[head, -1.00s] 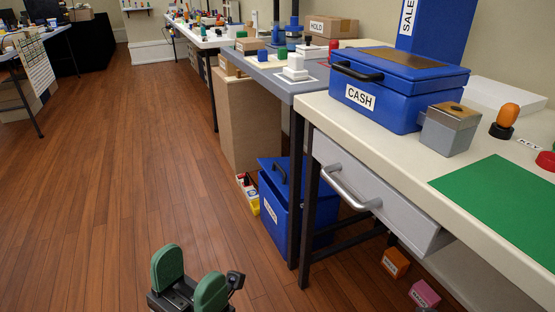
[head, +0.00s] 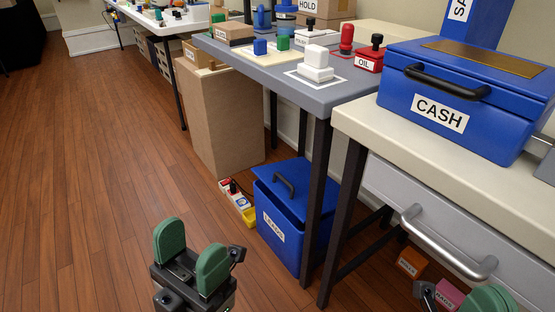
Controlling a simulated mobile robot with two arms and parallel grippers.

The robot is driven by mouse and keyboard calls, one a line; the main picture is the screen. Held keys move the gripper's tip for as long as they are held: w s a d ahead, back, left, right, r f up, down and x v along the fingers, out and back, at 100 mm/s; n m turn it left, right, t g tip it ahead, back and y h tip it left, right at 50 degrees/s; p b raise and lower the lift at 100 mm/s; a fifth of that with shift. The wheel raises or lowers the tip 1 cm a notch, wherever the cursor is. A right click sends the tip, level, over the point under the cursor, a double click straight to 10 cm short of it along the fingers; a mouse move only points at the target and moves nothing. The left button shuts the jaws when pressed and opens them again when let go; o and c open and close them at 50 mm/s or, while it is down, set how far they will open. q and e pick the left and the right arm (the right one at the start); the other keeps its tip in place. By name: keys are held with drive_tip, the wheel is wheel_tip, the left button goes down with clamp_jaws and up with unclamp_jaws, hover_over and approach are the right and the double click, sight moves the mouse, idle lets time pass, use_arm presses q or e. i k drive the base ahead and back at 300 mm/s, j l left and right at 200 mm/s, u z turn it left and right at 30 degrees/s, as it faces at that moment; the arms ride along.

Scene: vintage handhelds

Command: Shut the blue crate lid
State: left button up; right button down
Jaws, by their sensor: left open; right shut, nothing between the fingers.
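The blue crate (head: 290,245), with a white label reading LEADS on its front, stands on the floor under the grey table. Its blue lid (head: 305,181) carries a dark handle (head: 284,185). My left gripper (head: 192,253) is open and empty, with green finger pads, left of and apart from the crate. My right gripper (head: 490,298) is shut at the bottom right edge, partly cut off, below the drawer handle.
The grey table (head: 320,95) and the white bench (head: 365,125) overhang this area. The wooden floor (head: 90,200) at left is clear.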

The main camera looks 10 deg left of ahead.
sight(289, 179)
drive_tip(key=i+j+z, duration=0.2)
drive_tip(key=j, duration=0.55)
drive_tip(key=i+j+z, duration=0.2)
drive_tip(key=j, duration=0.6)
drive_tip(key=i+j+z, duration=0.25)
drive_tip(key=j, duration=0.55)
drive_tip(key=j+z, duration=0.2)
drive_tip(key=j, duration=0.6)
